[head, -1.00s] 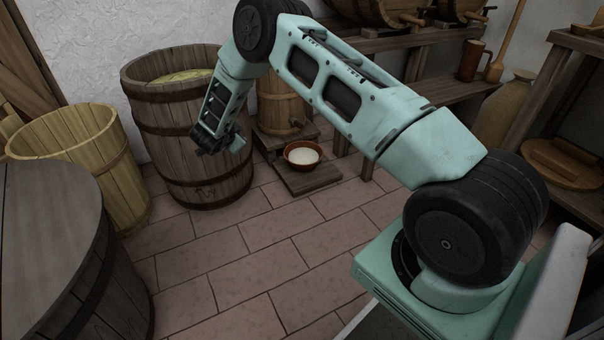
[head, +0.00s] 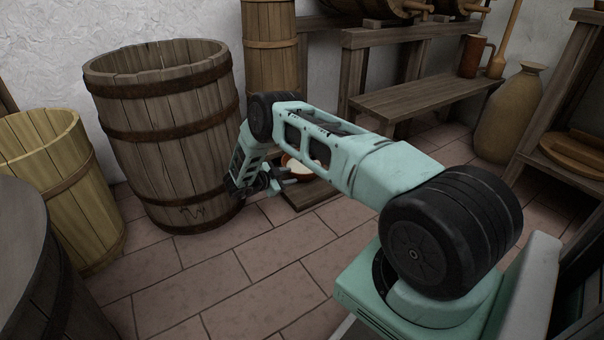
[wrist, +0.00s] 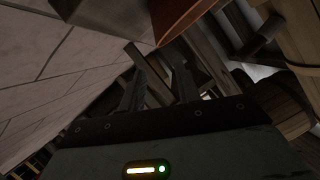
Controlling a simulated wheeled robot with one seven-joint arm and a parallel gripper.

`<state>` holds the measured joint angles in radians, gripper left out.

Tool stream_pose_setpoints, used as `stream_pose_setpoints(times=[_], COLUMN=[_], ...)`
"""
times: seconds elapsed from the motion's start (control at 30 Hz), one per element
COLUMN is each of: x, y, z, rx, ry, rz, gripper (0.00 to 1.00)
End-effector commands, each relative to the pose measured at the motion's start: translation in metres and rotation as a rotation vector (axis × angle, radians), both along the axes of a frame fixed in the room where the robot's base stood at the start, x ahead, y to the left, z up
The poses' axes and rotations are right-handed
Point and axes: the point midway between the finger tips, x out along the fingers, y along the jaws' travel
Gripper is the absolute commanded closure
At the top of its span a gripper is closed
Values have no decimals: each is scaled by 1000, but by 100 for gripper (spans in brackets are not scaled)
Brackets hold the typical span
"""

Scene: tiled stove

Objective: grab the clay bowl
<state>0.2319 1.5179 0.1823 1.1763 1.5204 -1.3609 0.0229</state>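The clay bowl (head: 285,160) is reddish-brown with something white in it. It rests on a low wooden stand on the floor and is partly hidden by my arm in the head view. In the wrist view, part of its reddish-brown side (wrist: 178,16) shows at the top edge, beyond the fingertips. My gripper (head: 275,182) is low, just left of the bowl and near the stand. In the wrist view my gripper (wrist: 157,58) has its two fingers apart with nothing between them.
A large wooden barrel (head: 165,130) stands close left of my gripper. A pale wooden tub (head: 50,180) is further left. A slim cask (head: 270,45) and a bench (head: 425,95) stand behind. A clay jar (head: 508,110) is at right. The tiled floor in front is clear.

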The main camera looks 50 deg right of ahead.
Motion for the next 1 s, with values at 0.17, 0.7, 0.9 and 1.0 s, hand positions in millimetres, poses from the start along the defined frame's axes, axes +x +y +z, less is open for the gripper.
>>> stream_pose_setpoints(times=[0.17, 0.7, 0.9, 1.0], x=[-3, -6, -9, -10], y=[-37, -82, -100, -113], z=[-20, -32, -42, -46], rx=[-2, 0, 0, -1], ry=[-1, -1, -1, -1], rz=[-2, 2, 2, 0], gripper=[67, 67, 67, 67])
